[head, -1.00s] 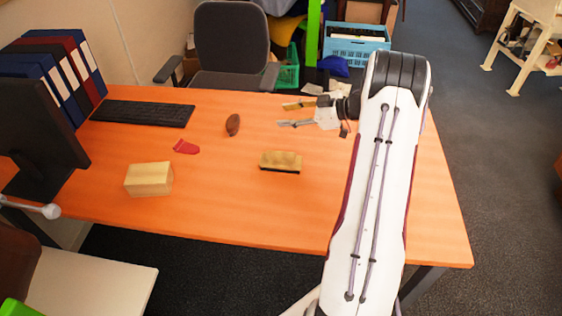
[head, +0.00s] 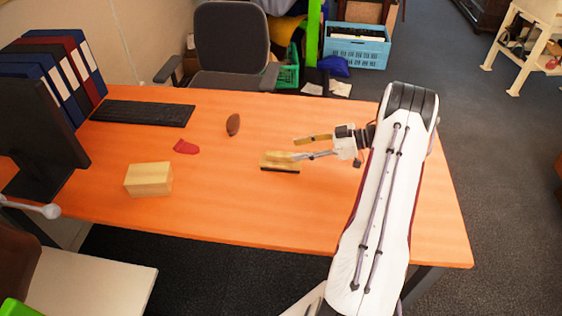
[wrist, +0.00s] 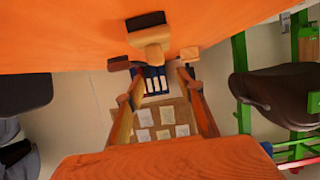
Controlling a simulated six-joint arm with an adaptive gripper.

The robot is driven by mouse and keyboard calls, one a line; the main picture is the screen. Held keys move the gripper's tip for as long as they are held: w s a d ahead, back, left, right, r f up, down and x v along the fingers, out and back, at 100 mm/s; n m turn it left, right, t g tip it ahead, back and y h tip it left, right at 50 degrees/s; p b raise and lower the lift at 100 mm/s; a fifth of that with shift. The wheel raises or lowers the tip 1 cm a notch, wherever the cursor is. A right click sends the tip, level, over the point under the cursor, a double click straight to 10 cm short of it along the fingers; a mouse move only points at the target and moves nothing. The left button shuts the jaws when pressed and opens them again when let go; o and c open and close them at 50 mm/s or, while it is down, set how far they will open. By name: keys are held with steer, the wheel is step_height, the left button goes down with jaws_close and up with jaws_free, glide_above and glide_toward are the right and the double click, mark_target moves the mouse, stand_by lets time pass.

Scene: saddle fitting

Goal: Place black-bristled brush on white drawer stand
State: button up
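The brush (head: 272,158) lies on the orange desk, with a pale wooden block on top and black bristles below. My gripper (head: 300,147) is just right of it, its two fingers spread and pointing left. In the head view the nearer finger overlaps the brush's right end; contact cannot be told. In the wrist view, the brush (wrist: 149,37) appears beyond the empty gap between my fingers (wrist: 159,75). A white flat top (head: 95,283) at lower left may be the drawer stand; no drawers show.
A wooden block (head: 148,180), a red piece (head: 186,147) and a brown oval object (head: 233,124) lie left of the brush. A keyboard (head: 143,113), monitor (head: 40,135) and binders (head: 60,75) fill the desk's left side. The desk's front middle is clear.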

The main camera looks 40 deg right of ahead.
mark_target(283, 153)
steer(key=shift+x, duration=1.1)
steer(key=shift+d+f+x, duration=0.1)
steer(key=shift+f+x, duration=0.1)
steer(key=shift+x, duration=1.1)
steer(key=shift+d+f+x, duration=0.1)
steer(key=shift+f+x, duration=0.1)
steer(key=shift+x, duration=1.1)
jaws_close()
